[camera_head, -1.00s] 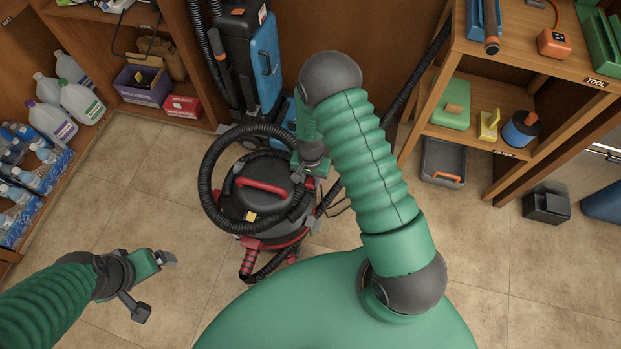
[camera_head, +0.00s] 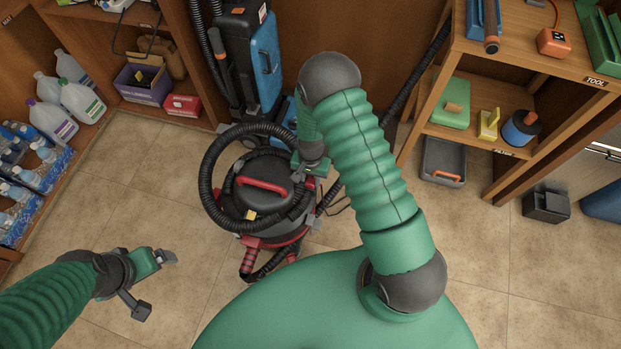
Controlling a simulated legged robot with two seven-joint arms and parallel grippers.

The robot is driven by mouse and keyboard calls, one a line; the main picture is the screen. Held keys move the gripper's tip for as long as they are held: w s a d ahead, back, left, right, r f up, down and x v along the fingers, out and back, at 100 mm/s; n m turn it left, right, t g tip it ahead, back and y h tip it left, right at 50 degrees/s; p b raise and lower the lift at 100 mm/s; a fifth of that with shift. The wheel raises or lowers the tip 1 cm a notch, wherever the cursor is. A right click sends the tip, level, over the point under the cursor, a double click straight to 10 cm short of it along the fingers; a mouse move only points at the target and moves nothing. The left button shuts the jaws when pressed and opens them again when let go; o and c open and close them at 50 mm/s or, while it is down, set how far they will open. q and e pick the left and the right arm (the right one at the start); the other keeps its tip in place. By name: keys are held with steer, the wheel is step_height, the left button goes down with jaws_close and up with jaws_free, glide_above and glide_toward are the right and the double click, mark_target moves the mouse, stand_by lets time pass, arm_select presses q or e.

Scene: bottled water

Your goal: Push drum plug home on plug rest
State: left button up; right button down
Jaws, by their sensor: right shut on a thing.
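The drum vacuum (camera_head: 262,168) stands on the floor at the middle, black with a red handle and a red base, with a thick black hose looped around its top. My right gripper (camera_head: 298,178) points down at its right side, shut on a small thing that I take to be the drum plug. That thing is mostly hidden by the gripper. A thin black cord (camera_head: 338,207) curves close by on the right. I cannot make out the plug rest clearly, nor whether the plug touches it. My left gripper (camera_head: 158,284) is open and empty above the floor at lower left.
A blue and black upright machine (camera_head: 262,60) stands behind the drum. Shelves with jugs (camera_head: 80,100) and water bottles are at left. A wooden tool shelf (camera_head: 475,143) is at right, with a grey bin (camera_head: 443,158) beneath.

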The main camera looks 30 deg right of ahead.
steer(key=c, duration=0.9)
jaws_free()
steer(key=shift+f, duration=0.1)
steer(key=shift+c, duration=0.2)
step_height(320, 180, up, 17)
steer(key=p, duration=0.5)
steer(key=shift+f+p, duration=0.15)
steer(key=shift+p, duration=0.2)
step_height(320, 180, up, 10)
steer(key=p, duration=1)
glide_above(311, 181)
